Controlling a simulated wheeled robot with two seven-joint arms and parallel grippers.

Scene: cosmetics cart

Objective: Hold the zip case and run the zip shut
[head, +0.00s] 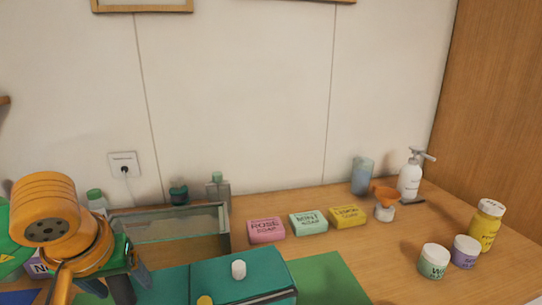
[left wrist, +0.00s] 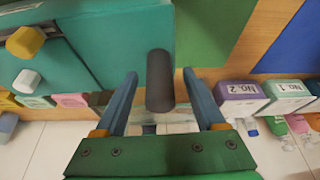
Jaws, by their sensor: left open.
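The teal zip case (head: 245,278) lies at the front of the table in the head view, cut off by the lower edge. A white knob (head: 238,270) and a yellow knob (head: 204,300) stand on its top. The case (left wrist: 105,45) fills the upper left of the left wrist view, with the yellow knob (left wrist: 25,42) and white knob (left wrist: 27,80). Whether bar and case join is unclear. My right gripper is not in view.
A glass-sided box (head: 222,240) stands behind the case. Pink (head: 266,230), mint (head: 308,222) and yellow (head: 348,215) soaps sit right of it. Jars and a pump bottle (head: 410,178) stand farther right. A green mat (head: 335,280) beside the case is clear.

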